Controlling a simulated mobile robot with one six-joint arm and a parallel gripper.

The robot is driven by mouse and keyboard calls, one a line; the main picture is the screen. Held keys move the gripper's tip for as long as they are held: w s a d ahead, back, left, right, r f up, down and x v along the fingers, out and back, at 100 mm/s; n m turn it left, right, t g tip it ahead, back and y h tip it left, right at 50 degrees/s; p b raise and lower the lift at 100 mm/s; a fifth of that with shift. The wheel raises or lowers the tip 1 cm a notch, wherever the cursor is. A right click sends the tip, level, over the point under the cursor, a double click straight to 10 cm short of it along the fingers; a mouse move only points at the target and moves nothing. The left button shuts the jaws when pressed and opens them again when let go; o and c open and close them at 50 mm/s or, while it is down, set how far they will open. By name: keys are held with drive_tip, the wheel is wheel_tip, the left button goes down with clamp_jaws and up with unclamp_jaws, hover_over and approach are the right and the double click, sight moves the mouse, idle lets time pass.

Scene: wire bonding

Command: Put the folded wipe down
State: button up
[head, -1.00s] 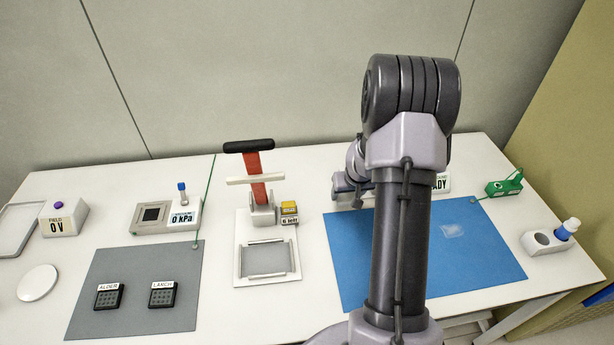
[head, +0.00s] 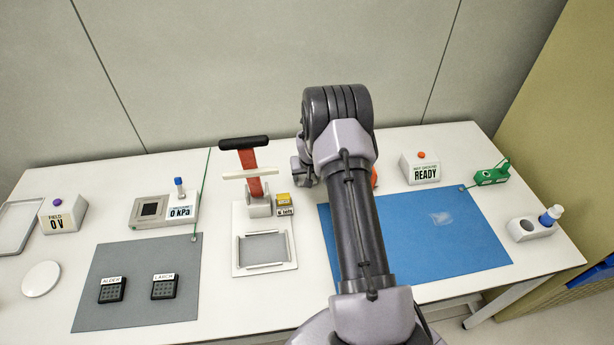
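A small pale, translucent folded wipe (head: 441,218) lies flat on the right part of the blue mat (head: 470,250). My arm stands in front of the left part of the blue mat, well to the left of the wipe. My gripper is hidden behind my own arm, so its fingers and anything in them cannot be seen.
A READY box (head: 420,170) stands behind the mat, a green clip block (head: 491,175) at back right, and a white holder with a blue-capped bottle (head: 549,217) at right. A red-handled press (head: 249,165), a framed plate (head: 264,251) and a grey mat (head: 120,265) with two chip trays lie left.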

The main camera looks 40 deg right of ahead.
drive_tip(key=shift+f, duration=0.15)
drive_tip(key=shift+f+b, duration=0.2)
drive_tip(key=shift+b, duration=0.2)
drive_tip(key=o, duration=1.2)
drive_tip(key=shift+s, duration=0.15)
drive_tip(key=shift+o, duration=0.5)
drive_tip(key=shift+a, duration=0.1)
drive_tip(key=shift+s+f, duration=0.1)
drive_tip(key=shift+f, duration=0.05)
drive_tip(key=p+v, duration=0.3)
drive_tip(key=v, duration=0.9)
drive_tip(key=shift+w+r, duration=0.3)
drive_tip(key=shift+r, duration=0.25)
